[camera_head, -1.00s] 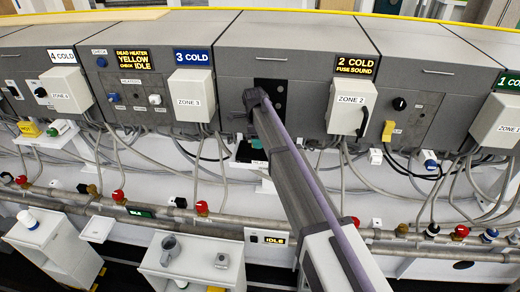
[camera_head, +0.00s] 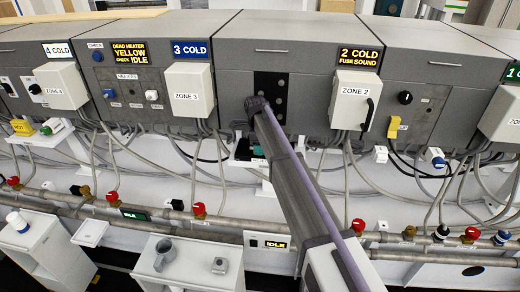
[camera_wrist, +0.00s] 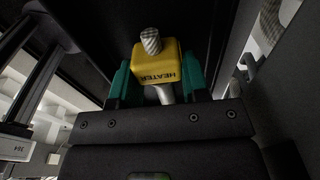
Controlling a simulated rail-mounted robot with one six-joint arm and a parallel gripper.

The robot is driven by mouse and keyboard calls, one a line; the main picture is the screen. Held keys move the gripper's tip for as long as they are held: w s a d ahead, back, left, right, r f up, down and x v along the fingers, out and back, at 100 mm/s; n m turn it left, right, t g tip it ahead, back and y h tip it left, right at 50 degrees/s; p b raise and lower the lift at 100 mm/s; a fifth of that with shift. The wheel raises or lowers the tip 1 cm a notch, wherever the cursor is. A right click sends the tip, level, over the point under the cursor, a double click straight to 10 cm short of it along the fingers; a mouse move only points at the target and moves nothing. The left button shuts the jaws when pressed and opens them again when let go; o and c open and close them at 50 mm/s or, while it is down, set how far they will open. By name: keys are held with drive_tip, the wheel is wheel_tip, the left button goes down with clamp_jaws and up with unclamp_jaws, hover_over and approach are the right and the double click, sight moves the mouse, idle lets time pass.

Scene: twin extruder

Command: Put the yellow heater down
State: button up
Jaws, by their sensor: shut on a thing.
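The yellow heater (camera_wrist: 156,64), a block lettered HEATER with a ribbed metal stud, sits between the two green fingers of my gripper (camera_wrist: 158,82) in the wrist view. The fingers are shut on it. In the head view my arm reaches to the machine front between Zone 3 and Zone 2, and its dark wrist covers part of a black panel (camera_head: 279,92). A bit of green shows below the wrist (camera_head: 258,151). The heater itself is hidden there. A yellow block marked HOT (camera_head: 22,127) rests on a small shelf (camera_head: 40,138) at the left.
The Zone 3 box (camera_head: 187,92) and Zone 2 box (camera_head: 355,100) flank my arm. Grey cables hang below them over pipes with red knobs. Dark walls stand close around the gripper in the wrist view.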

drive_tip(key=shift+f, duration=0.25)
drive_tip(key=o, duration=1.2)
drive_tip(key=shift+r, duration=0.1)
drive_tip(key=r+p, duration=0.8)
drive_tip(key=a+r+p, duration=0.1)
drive_tip(key=r+p, duration=0.3)
drive_tip(key=shift+r, duration=0.2)
